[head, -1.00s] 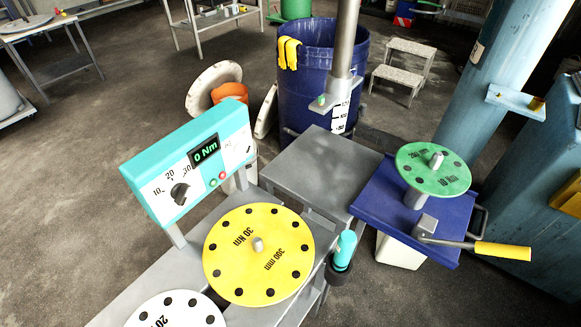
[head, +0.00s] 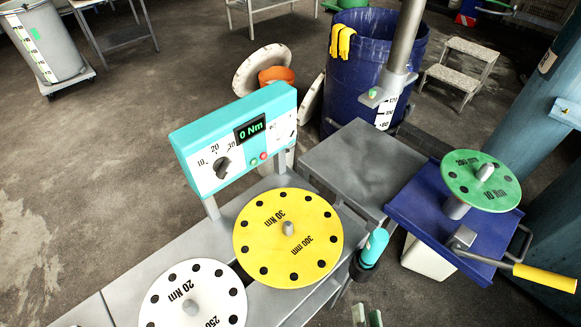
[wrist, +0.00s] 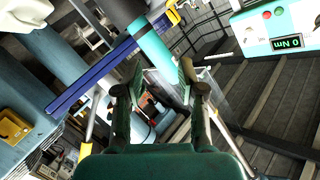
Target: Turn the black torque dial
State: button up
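The black torque dial (head: 223,167) is a small round knob on the white front of a teal control box (head: 240,110). Numbers 10, 20 and 30 stand around it, and the display reads 0 Nm.
A yellow disc (head: 275,258) and a white disc (head: 180,310) lie in front of the box. A teal cylinder with a black end (head: 374,245) stands just beyond my gripper and shows in the wrist view (wrist: 150,47). A green disc (head: 465,178) is at the right.

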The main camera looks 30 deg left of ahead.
jog(key=w+a+r+n+g+y, duration=0.1)
jog(key=w+a+r+g+y, duration=0.15)
jog(key=a, duration=0.35)
jog(key=w+a+r+n+g+y, duration=0.1)
jog(key=w+a+r+y, duration=0.2)
jog(key=a, duration=0.4)
jog(key=n+g+y, duration=0.4)
jog(key=g, duration=0.2)
send_near(227, 172)
jog(key=shift+t, duration=0.25)
jog(key=x, duration=0.8)
jog(key=shift+a, duration=0.4)
jog(key=shift+c, duration=0.2)
jog(key=shift+f, duration=0.1)
grip_shut()
